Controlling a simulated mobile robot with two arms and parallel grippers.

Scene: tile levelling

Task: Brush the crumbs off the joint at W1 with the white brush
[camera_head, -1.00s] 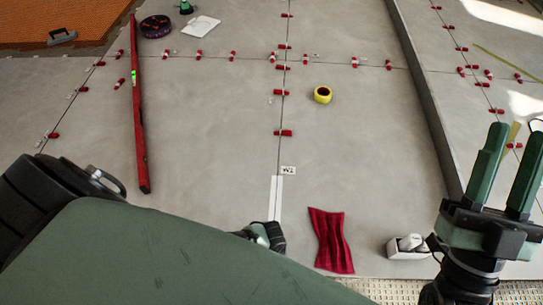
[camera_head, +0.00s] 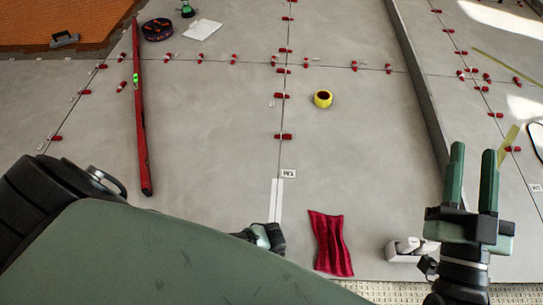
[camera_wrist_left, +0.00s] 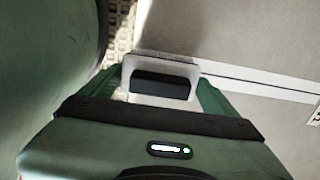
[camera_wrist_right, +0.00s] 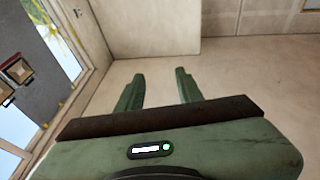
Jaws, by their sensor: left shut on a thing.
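My left gripper (camera_head: 262,236) is low at the near end of the joint. In the left wrist view, its fingers are shut on a white block with a black top, which looks like the white brush (camera_wrist_left: 182,67). The brush's underside is hidden. A white strip (camera_head: 276,200) lies along the joint just beyond this gripper. A small label (camera_head: 289,174), upside down and apparently W1, is beside the strip's far end. I cannot make out crumbs. My right gripper (camera_head: 473,152) is open and empty, raised at the right; its parted fingers show in the right wrist view (camera_wrist_right: 160,80).
A dark red cloth (camera_head: 330,243) lies right of the left gripper. A white tray (camera_head: 402,257) with pale contents is near the right gripper. A red level (camera_head: 140,130), yellow tape roll (camera_head: 323,98) and several red clips lie on the tiles. A step edge (camera_head: 425,100) runs at right.

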